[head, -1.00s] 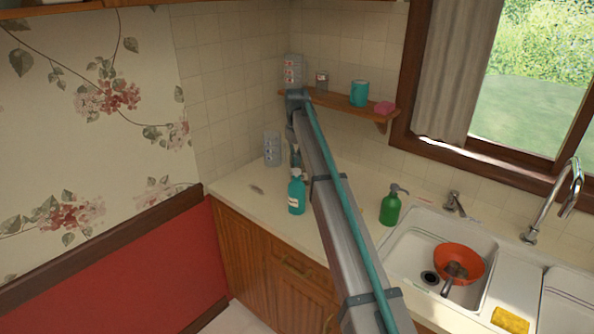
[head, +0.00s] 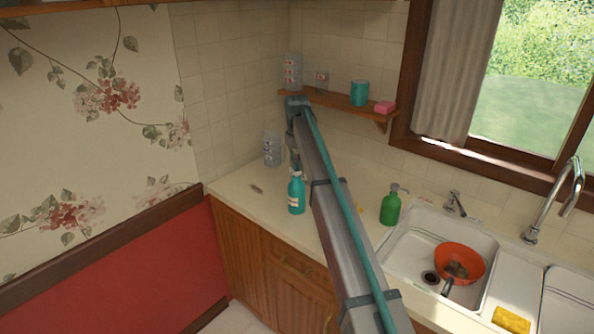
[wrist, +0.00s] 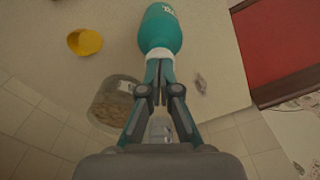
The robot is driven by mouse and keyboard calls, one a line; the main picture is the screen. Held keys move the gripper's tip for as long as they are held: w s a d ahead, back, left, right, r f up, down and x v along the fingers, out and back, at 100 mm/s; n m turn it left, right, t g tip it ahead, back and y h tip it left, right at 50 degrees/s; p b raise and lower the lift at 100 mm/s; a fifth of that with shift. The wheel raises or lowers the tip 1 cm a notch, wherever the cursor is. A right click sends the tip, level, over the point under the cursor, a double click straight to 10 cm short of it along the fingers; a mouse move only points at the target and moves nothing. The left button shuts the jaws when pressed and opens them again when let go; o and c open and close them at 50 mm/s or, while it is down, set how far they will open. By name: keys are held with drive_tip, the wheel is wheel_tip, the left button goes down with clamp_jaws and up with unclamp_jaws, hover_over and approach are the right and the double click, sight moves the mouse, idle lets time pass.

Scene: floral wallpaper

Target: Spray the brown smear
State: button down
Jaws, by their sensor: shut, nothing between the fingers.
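The teal spray bottle (head: 297,195) with a white label stands on the counter left of my arm. In the wrist view the bottle (wrist: 160,30) lies just beyond my fingertips, with its pale neck close to them. My gripper (wrist: 158,84) is shut and empty; whether its tips touch the bottle I cannot tell. In the head view my gripper (head: 294,158) is partly hidden behind the bottle and arm. The brown smear (head: 257,188) is a small dark mark on the counter left of the bottle. It also shows in the wrist view (wrist: 201,84), right of my fingers.
A clear container (head: 272,149) stands behind the smear. A jar with brown contents (wrist: 114,101) and a yellow bowl (wrist: 86,42) are left in the wrist view. A green pump bottle (head: 391,206) stands by the sink (head: 405,262). A shelf (head: 340,101) hangs above the counter.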

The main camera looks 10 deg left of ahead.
drive_tip(key=shift+f, duration=0.3)
drive_tip(key=shift+r, duration=0.2)
drive_tip(key=shift+r+p, duration=0.6)
drive_tip(key=shift+r, duration=0.65)
drive_tip(key=shift+r, duration=0.15)
wheel_tip(320, 180, up, 6)
drive_tip(key=p, duration=0.2)
drive_tip(key=shift+p, duration=0.4)
drive_tip(key=shift+f, duration=0.25)
